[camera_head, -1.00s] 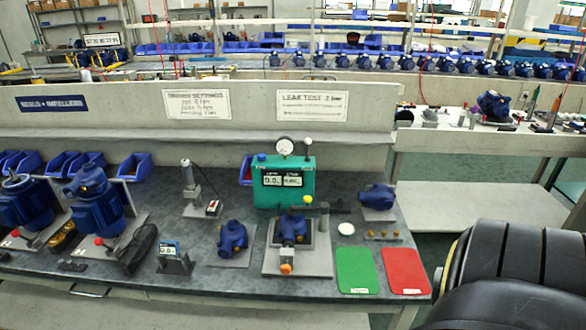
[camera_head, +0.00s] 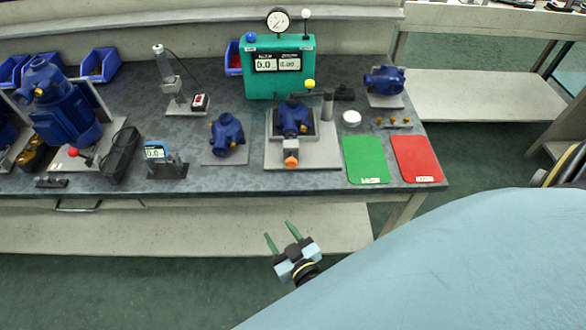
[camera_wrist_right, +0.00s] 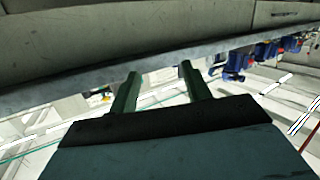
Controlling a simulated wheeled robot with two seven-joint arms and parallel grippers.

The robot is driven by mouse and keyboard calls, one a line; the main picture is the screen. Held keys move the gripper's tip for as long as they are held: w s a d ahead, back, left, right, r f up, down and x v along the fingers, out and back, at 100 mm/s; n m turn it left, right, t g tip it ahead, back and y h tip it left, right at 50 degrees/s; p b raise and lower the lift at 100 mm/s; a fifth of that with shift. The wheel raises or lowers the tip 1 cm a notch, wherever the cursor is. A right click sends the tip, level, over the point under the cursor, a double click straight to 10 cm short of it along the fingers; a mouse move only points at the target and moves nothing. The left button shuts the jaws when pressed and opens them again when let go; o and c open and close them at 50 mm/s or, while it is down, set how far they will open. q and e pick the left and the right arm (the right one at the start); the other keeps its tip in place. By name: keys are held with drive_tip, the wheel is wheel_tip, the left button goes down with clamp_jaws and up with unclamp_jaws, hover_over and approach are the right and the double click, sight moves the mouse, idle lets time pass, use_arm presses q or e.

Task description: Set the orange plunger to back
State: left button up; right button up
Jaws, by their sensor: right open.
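The orange plunger (camera_head: 291,161) sits at the front of the grey test fixture (camera_head: 318,155) on the bench, below a blue pump (camera_head: 293,118) held in that fixture. Which position the plunger is in I cannot tell. My right gripper (camera_head: 279,233) is in front of the bench, over the floor and lower shelf in the picture, apart from the plunger. Its two green fingers are spread and empty. They also show in the right wrist view (camera_wrist_right: 158,78), with the bench edge beyond. My left gripper is not in view.
The green leak tester (camera_head: 270,85) with a gauge stands behind the fixture. A loose blue pump (camera_head: 227,134) is to its left. A green mat (camera_head: 365,160) and a red mat (camera_head: 416,159) lie to its right. The bench front edge (camera_head: 250,191) lies between gripper and fixture.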

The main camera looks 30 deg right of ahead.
sight(292, 165)
drive_tip(key=w+d+r+m+g+h+b, duration=0.1)
drive_tip(key=d+r+m+h+b, duration=0.1)
drive_tip(key=r+m+h, duration=0.25)
drive_tip(key=w+d+r+m+h+b, duration=0.1)
drive_tip(key=d+r+m+h, duration=0.2)
drive_tip(key=r+h, duration=0.15)
drive_tip(key=shift+n, duration=0.25)
drive_tip(key=b+x, duration=0.1)
drive_tip(key=x, duration=0.4)
drive_tip(key=shift+w+d, duration=0.1)
drive_tip(key=shift+w, duration=0.3)
drive_tip(key=b+x, duration=0.1)
drive_tip(key=x, duration=0.5)
drive_tip(key=shift+w, duration=0.1)
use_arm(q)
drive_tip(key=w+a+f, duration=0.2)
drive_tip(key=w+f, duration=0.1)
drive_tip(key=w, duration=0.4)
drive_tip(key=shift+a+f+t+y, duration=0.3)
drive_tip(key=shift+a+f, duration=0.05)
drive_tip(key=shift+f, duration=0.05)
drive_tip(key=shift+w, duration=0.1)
use_arm(e)
clamp_jaws()
